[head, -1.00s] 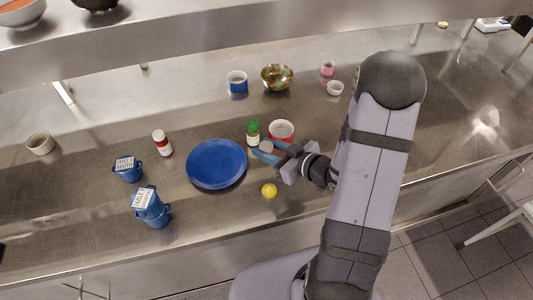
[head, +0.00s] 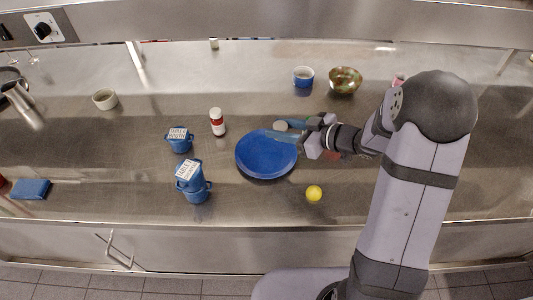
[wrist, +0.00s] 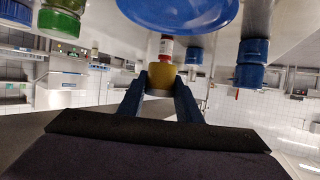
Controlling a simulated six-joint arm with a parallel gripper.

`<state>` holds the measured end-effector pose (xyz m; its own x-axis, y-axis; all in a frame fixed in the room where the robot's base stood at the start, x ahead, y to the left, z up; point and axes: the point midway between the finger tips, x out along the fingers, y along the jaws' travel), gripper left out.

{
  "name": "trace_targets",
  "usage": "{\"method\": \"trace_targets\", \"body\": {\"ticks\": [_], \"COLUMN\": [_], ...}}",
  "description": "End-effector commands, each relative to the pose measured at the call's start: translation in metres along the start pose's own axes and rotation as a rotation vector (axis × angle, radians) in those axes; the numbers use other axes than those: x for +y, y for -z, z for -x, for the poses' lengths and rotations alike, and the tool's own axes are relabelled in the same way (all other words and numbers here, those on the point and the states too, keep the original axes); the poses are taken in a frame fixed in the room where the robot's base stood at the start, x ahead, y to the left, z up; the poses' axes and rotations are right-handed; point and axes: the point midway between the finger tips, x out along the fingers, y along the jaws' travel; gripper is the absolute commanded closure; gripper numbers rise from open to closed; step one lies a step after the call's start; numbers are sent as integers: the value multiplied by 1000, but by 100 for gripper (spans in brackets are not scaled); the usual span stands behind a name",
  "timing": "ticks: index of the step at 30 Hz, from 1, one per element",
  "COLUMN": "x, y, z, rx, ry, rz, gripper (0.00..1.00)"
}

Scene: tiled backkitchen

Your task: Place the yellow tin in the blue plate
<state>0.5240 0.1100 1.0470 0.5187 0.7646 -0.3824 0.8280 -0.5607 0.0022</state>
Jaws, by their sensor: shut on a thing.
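The blue plate (head: 265,160) lies on the steel counter in the head view; part of it shows at the top of the wrist view (wrist: 180,12). My gripper (head: 290,131) is over the plate's far right edge, its blue fingers closed on the yellow tin (wrist: 160,76). In the wrist view the tin sits between the two fingertips. In the head view only the tin's greyish top (head: 280,125) shows clearly. How high it is above the plate I cannot tell.
A yellow ball (head: 314,193) lies right of the plate. A red-and-white jar (head: 217,122) and blue labelled cups (head: 192,186) stand to its left. A red bowl (head: 333,155) is partly hidden under my arm. A patterned bowl (head: 345,80) and blue-white cup (head: 303,76) stand behind.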

Motion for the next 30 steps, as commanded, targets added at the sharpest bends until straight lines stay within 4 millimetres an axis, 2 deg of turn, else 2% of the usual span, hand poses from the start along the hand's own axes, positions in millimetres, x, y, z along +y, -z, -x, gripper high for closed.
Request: {"method": "trace_targets", "body": {"ticks": [2, 13, 24, 30], "x": [4, 2, 1, 2], "y": [0, -11, -52, -60], "z": [-2, -3, -20, -24], "rx": [0, 0, 0, 1], "ry": [11, -29, -30, -31], "rz": [1, -17, -18, -14], "gripper": [95, 95, 95, 95]}}
